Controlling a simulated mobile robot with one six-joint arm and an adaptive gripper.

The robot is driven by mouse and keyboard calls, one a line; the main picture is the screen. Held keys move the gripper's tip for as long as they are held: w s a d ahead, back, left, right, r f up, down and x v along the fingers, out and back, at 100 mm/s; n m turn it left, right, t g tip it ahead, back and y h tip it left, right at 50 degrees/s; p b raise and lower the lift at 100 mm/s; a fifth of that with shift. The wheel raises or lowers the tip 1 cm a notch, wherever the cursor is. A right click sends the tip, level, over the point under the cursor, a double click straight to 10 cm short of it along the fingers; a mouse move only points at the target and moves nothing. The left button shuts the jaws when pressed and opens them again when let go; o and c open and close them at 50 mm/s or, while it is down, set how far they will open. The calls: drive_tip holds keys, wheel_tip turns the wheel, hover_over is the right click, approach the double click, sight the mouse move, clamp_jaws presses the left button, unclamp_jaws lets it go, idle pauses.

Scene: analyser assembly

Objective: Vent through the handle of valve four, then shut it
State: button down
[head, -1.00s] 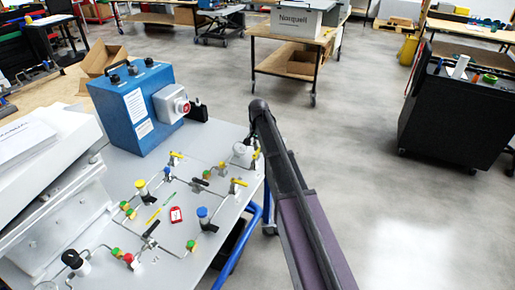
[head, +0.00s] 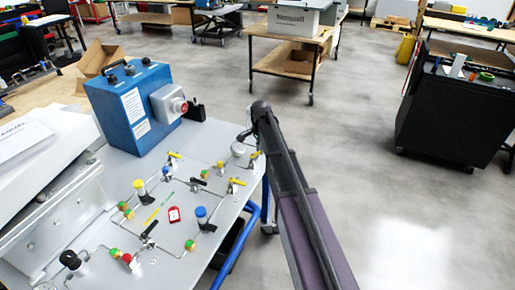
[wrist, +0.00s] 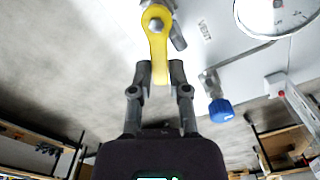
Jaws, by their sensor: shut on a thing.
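A yellow lever handle (wrist: 158,45) hangs from its valve pivot in the wrist view. My gripper (wrist: 160,75) is shut on the handle's free end, with one finger on each side. I cannot read a number on this valve. In the head view my arm reaches over the right edge of the grey panel (head: 105,235), and the gripper itself is hidden. A yellow handle (head: 254,155) shows just left of my arm there. Other yellow-handled valves (head: 174,155) (head: 236,182) and a black-handled valve (head: 149,229) sit on the panel.
A round gauge (wrist: 280,12) and a blue knob (wrist: 221,110) are close to the right of my gripper in the wrist view. A blue box (head: 130,105) stands at the panel's back. Open floor is on the right.

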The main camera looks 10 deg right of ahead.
drive_tip(key=m, duration=0.2)
drive_tip(key=s+m, duration=0.1)
drive_tip(key=shift+s+d+m, duration=0.1)
drive_tip(key=shift+s+m, duration=0.05)
drive_tip(key=shift+m, duration=0.25)
drive_tip(key=m, duration=0.1)
drive_tip(key=s+m, duration=0.1)
drive_tip(key=shift+m, duration=0.4)
drive_tip(key=m, duration=0.1)
drive_tip(key=s+m, duration=0.1)
drive_tip(key=m, duration=0.1)
drive_tip(key=shift+a, duration=0.2)
drive_tip(key=shift+s+a+m, duration=0.1)
drive_tip(key=shift+s+m, duration=0.05)
drive_tip(key=shift+m, duration=0.5)
drive_tip(key=shift+s+a+m, duration=0.1)
drive_tip(key=shift+m, duration=0.55)
drive_tip(key=c, duration=0.6)
unclamp_jaws()
drive_tip(key=shift+c, duration=0.2)
drive_tip(key=shift+o, duration=0.2)
